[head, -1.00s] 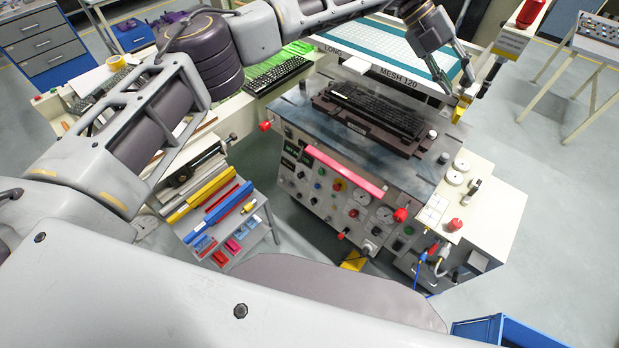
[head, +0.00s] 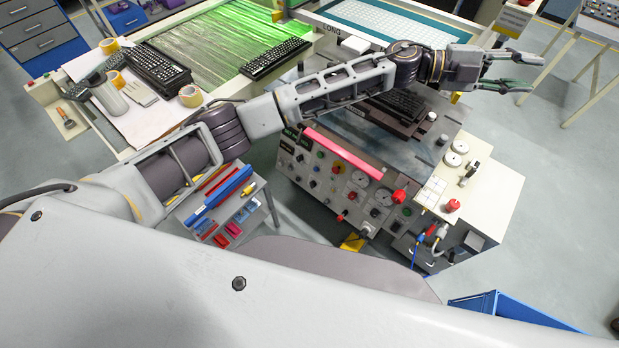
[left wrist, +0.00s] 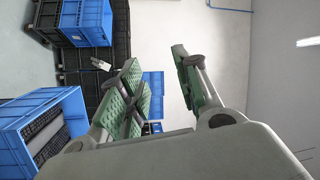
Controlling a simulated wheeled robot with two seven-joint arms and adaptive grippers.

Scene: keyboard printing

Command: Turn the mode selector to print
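The printing machine's control panel (head: 327,190) faces me in the head view, below the print bed. It carries several small knobs, buttons, lamps and round gauges. They are too small to tell which one is the mode selector. My left arm reaches across above the machine. My left gripper (head: 518,71) is open and empty, beyond the machine's right side and well away from the panel. In the left wrist view its green-padded fingers (left wrist: 160,90) are apart with nothing between them. My right gripper is in neither view.
A pink-red bar (head: 345,156) runs along the panel's top edge. A keyboard (head: 403,103) on the print bed is partly hidden by my left arm. A small table with blue bars (head: 222,195) stands left of the machine. A blue crate (head: 505,308) is at the lower right.

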